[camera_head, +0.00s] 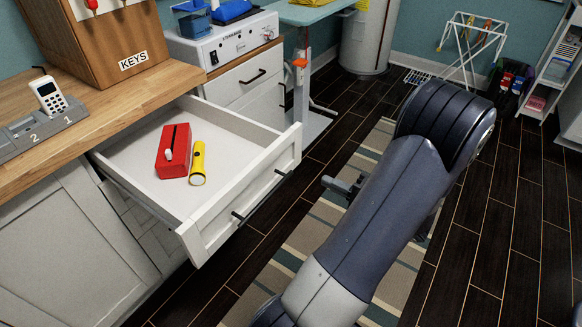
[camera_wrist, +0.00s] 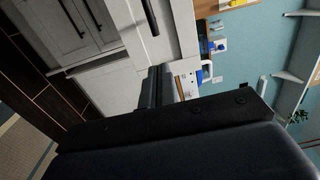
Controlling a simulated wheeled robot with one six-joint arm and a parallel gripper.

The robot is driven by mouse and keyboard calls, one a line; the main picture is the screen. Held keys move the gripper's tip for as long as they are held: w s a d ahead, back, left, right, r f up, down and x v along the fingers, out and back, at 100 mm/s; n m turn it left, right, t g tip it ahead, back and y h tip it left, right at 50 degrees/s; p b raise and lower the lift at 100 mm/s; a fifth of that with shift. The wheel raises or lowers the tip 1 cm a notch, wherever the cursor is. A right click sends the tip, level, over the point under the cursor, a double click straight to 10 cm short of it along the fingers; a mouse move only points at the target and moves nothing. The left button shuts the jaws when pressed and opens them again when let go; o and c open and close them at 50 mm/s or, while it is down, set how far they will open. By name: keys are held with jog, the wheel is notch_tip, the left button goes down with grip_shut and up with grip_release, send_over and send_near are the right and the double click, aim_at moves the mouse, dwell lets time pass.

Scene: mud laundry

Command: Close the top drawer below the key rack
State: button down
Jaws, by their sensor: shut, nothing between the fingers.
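The top drawer (camera_head: 245,197) below the wooden key rack (camera_head: 112,38) is white with dark bar handles and stands pulled well out. Inside it lie a red box-like item (camera_head: 173,150) and a yellow flashlight (camera_head: 198,163). My gripper (camera_head: 332,184) is to the right of the drawer front, apart from it, and partly hidden behind my arm. In the wrist view my gripper (camera_wrist: 160,72) has its fingers together with nothing between them. A white front with a dark handle, seemingly the drawer front (camera_wrist: 168,42), shows beyond the fingers in the tilted wrist view.
A wooden counter (camera_head: 150,85) above the drawer holds a grey numbered stand (camera_head: 45,130) with a handset. A white appliance (camera_head: 235,42) is further back. A striped rug (camera_head: 300,245) lies on the dark floor. A drying rack (camera_head: 472,45) stands at the back.

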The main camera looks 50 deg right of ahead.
aim_at(284, 162)
jog(key=w, duration=0.7)
jog(key=w+a, duration=0.1)
jog(key=w, duration=0.3)
jog(key=shift+w, duration=0.1)
